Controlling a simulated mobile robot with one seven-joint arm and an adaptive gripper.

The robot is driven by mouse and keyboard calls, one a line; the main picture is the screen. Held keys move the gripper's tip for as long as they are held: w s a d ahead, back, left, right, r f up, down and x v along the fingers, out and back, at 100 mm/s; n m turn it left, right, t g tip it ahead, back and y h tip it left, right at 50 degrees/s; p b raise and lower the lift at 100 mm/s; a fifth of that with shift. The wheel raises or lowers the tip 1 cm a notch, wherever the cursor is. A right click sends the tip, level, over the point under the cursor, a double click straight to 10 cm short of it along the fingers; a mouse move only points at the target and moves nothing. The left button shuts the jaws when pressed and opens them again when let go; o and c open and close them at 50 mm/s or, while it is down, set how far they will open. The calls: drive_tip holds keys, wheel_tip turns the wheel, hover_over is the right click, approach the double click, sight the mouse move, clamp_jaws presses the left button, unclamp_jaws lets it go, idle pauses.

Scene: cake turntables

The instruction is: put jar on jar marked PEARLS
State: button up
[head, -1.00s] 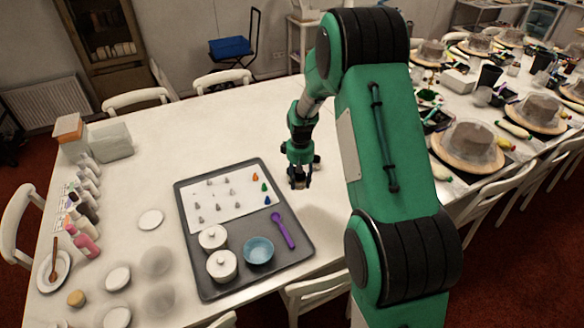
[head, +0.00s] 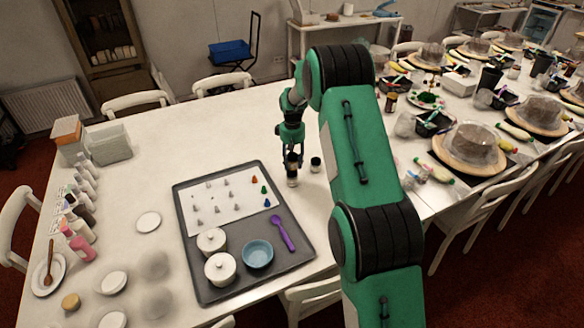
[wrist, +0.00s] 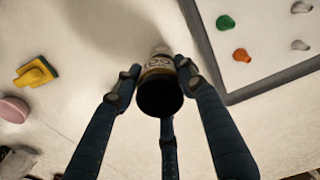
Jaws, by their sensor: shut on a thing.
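My gripper (head: 292,163) is shut on a small jar. In the wrist view the jar (wrist: 160,85) sits between the blue-black fingers (wrist: 158,78), its black lid facing the camera. Part of its pale label shows, but I cannot read it fully. A pale part shows past the label. In the head view a pale jar body (head: 292,182) shows under the fingers; I cannot tell if it is the held jar or another below it. A second black-lidded jar (head: 315,164) stands upright on the table just right of the gripper. I cannot read its label.
A grey tray (head: 185,240) left of the gripper holds piping tips, white pots (head: 220,268), a blue bowl (head: 257,254) and a purple spoon (head: 285,233). Cake turntables (head: 470,148) crowd the right side.

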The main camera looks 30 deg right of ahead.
sight(292, 154)
drive_tip(key=shift+w+d, duration=0.15)
drive_tip(key=shift+w, duration=0.5)
drive_tip(key=shift+f, duration=0.1)
drive_tip(key=shift+f+b, duration=0.6)
drive_tip(key=shift+f, duration=1.05)
drive_tip(key=shift+f, duration=0.15)
drive_tip(key=o, duration=1.3)
wheel_tip(292, 154, up, 12)
drive_tip(key=p, duration=0.2)
drive_tip(key=shift+p, duration=0.4)
